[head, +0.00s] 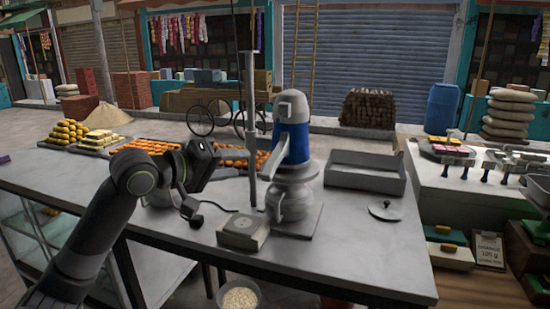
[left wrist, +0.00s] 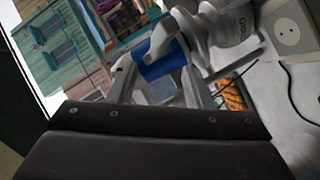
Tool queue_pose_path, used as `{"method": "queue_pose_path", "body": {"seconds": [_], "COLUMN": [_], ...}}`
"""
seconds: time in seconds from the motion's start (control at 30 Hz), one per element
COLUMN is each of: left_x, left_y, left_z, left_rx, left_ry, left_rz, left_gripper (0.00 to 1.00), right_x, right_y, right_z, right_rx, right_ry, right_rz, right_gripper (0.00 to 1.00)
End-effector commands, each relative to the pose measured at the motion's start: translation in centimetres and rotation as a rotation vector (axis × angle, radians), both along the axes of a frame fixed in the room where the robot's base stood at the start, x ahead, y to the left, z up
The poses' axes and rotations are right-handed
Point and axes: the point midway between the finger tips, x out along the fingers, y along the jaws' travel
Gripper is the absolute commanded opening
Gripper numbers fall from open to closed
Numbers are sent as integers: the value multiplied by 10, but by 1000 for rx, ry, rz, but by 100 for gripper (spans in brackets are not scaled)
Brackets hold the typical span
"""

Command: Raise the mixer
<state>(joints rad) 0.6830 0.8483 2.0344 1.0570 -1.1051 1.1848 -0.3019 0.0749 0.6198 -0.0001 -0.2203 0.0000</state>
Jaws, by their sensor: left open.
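The mixer (head: 291,148) is a white machine with a blue band, upright at the middle of the grey table. Its round metal bowl (head: 290,204) sits under the head on a flat base. A tall grey post (head: 250,120) stands just left of it. In the left wrist view the mixer's blue band (left wrist: 162,60) shows tilted beyond my gripper. My left gripper (head: 193,188) is open and empty, left of the mixer and apart from it, above the table. My right gripper is in neither view.
A box with a socket (head: 243,231) lies in front of the post, with a black cord beside it. An empty grey tray (head: 365,176) and a small lid (head: 385,210) are on the right. Trays of orange sweets (head: 150,145) line the back. The table's front right is clear.

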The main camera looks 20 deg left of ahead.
Motion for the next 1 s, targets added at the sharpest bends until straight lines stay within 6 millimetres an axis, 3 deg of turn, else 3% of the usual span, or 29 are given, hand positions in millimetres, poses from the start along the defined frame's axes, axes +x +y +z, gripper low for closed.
{"method": "queue_pose_path", "body": {"seconds": [0.73, 1.0], "left_x": [88, 103], "left_y": [-53, -62], "left_z": [-20, -26], "left_rx": [-4, -1], "left_ry": [2, 1], "left_rz": [-1, -1], "left_gripper": [45, 45], "right_x": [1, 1], "right_y": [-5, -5], "right_z": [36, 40], "right_rx": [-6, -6], "right_ry": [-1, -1], "right_rz": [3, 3], "right_gripper": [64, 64]}}
